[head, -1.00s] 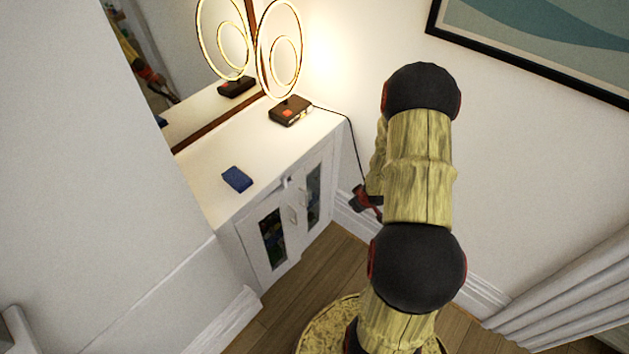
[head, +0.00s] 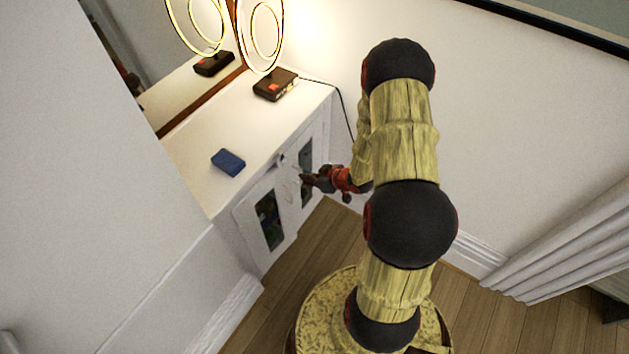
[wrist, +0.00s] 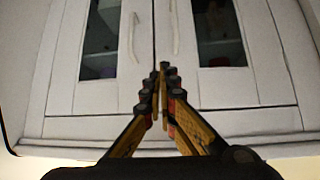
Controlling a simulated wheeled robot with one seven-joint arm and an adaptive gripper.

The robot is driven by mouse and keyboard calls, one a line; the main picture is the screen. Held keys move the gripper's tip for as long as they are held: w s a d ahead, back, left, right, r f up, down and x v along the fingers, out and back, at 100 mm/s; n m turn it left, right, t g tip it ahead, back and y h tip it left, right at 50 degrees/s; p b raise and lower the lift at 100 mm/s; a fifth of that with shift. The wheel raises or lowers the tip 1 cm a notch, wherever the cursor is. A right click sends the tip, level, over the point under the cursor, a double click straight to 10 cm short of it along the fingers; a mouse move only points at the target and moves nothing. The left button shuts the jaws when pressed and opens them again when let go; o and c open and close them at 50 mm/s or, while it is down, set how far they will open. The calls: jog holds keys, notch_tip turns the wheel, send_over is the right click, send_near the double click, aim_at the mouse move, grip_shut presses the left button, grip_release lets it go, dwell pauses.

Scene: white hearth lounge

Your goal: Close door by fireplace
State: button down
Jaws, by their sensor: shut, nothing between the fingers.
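The white cabinet has two glazed doors, the left door (head: 268,222) and the right door (head: 306,168). Both also show in the wrist view, as the left door (wrist: 105,45) and the right door (wrist: 218,50), each with a pale handle near the middle seam. A thin dark line runs between them; I cannot tell whether either door stands slightly ajar. My gripper (head: 304,178) is shut and empty, in front of the doors near the seam. In the wrist view its fingertips (wrist: 160,68) meet just before the seam; contact with a door is unclear.
On the cabinet top (head: 205,165) lie a small blue box (head: 228,162) and a ring lamp (head: 275,84) whose cord hangs at the right. A mirror leans behind. A white wall (head: 110,200) stands left, a curtain (head: 560,250) right.

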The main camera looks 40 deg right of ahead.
aim_at(288, 166)
jog(key=shift+w+a+f+b, duration=0.25)
jog(key=shift+w+b, duration=0.05)
jog(key=shift+w, duration=0.6)
jog(key=shift+w+a+f+b, duration=0.25)
jog(key=shift+w+b, duration=0.1)
jog(key=shift+w, duration=0.6)
jog(key=shift+w+a+f+b, duration=0.2)
jog(key=shift+w+f+b, duration=0.1)
jog(key=shift+w, duration=0.6)
jog(key=shift+w+a+r+p, duration=0.15)
jog(key=shift+w+p, duration=0.1)
jog(key=shift+w, duration=0.7)
jog(key=shift+w+a+p, duration=0.1)
jog(key=shift+w+p, duration=0.15)
jog(key=shift+w, duration=0.65)
